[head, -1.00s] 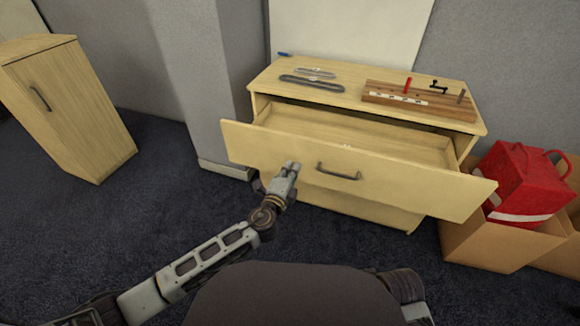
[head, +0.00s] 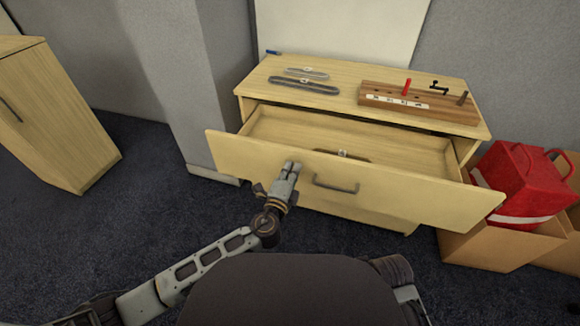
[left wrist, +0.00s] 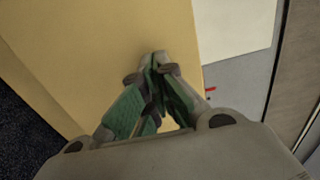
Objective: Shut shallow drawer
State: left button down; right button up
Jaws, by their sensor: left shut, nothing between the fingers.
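The shallow drawer (head: 400,195) is the top drawer of a light wooden cabinet, and it is pulled well out. Its front has a dark bar handle (head: 336,184). A small dark item (head: 343,154) shows inside the drawer, partly hidden by the front. My left gripper (head: 292,165) is shut and empty, at the drawer front to the left of the handle. In the left wrist view the shut fingers (left wrist: 158,62) point at the pale wooden front (left wrist: 95,40); I cannot tell whether they touch it. My right gripper is not in view.
On the cabinet top (head: 345,95) lie grey tools (head: 303,85) and a wooden block (head: 415,102) with a red peg. A red bag (head: 522,180) sits in a cardboard box (head: 500,245) at the right. Another wooden cabinet (head: 60,115) stands at the left. Dark carpet (head: 140,215) lies between.

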pick_arm(q)
jog(key=shift+w+d, duration=0.1)
jog(key=shift+w, duration=0.2)
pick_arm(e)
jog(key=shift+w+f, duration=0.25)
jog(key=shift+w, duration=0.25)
pick_arm(q)
jog(key=shift+w, duration=0.15)
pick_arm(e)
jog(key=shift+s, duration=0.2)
